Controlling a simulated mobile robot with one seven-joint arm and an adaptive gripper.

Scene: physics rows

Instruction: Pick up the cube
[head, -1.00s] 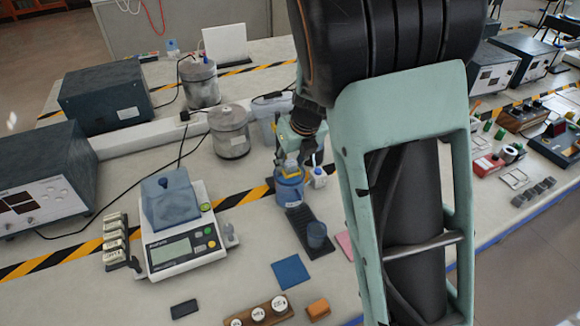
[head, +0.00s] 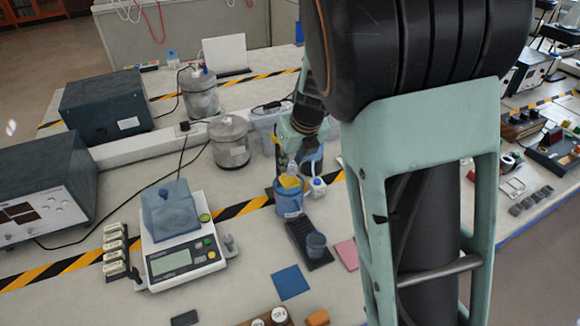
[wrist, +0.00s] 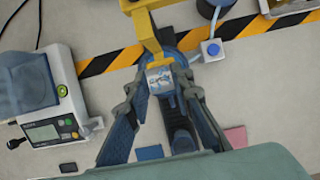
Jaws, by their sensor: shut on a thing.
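My gripper (head: 291,172) points down over the bench, partly hidden by its own wrist in the head view. In the wrist view its two dark blue-grey fingers (wrist: 163,74) close in on a small pale cube (wrist: 162,80) with a blue and white patterned face. The cube is between the fingertips. A yellow piece (wrist: 147,32) reaches to the cube's far edge, and yellow (head: 290,182) also shows at the fingertips in the head view. A blue round container (head: 288,203) stands below the gripper. Whether the cube is clear of it, I cannot tell.
A balance with a blue box (head: 171,210) stands at left. A dark tray (head: 303,240) holding a small blue cup lies in front. Blue (head: 290,282) and pink (head: 347,254) pads lie flat nearby. Metal canisters (head: 228,141) stand behind.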

